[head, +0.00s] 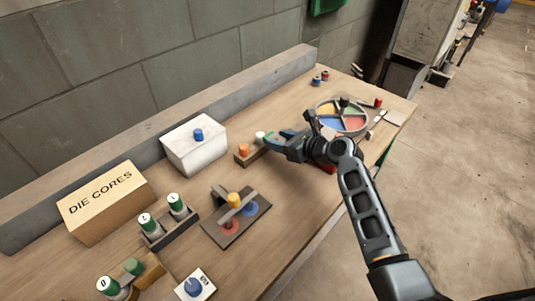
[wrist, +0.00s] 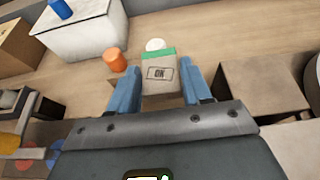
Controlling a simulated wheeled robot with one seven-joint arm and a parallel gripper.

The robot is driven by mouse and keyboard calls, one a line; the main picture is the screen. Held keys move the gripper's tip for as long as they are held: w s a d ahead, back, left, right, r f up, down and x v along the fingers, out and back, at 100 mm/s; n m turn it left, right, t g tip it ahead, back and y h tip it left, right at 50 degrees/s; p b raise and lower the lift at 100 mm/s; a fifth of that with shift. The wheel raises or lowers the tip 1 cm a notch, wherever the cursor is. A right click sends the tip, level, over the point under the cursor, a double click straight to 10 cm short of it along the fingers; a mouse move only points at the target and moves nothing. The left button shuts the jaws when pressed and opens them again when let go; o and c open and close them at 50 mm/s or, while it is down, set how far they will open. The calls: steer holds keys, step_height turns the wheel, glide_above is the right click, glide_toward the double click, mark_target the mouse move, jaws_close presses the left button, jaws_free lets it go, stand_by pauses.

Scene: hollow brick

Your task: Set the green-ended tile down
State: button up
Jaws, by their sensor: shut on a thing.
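The green-ended tile (wrist: 160,74) is grey-beige, has a green strip along its far end and is stamped OK. It sits between the two blue fingers of my gripper (wrist: 158,82), which is shut on it. In the head view my gripper (head: 283,139) is over the middle of the bench, and only a bit of the tile's green end (head: 269,134) shows there. I cannot tell whether the tile touches the surface under it. An orange peg (wrist: 115,60) and a white peg (wrist: 155,45) stand just beyond the tile.
A white box (head: 195,148) with a blue peg stands left of my gripper. A divided round tray (head: 343,129) lies to the right. A dark board (head: 226,229) with a yellow peg and a DIE CORES box (head: 107,203) are nearer. Bare bench (head: 285,205) shows in front.

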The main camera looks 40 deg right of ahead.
mark_target(280, 161)
steer(key=shift+f+b, duration=0.5)
steer(key=shift+f, duration=2.55)
steer(key=shift+f, duration=0.2)
steer(key=o, duration=1.1)
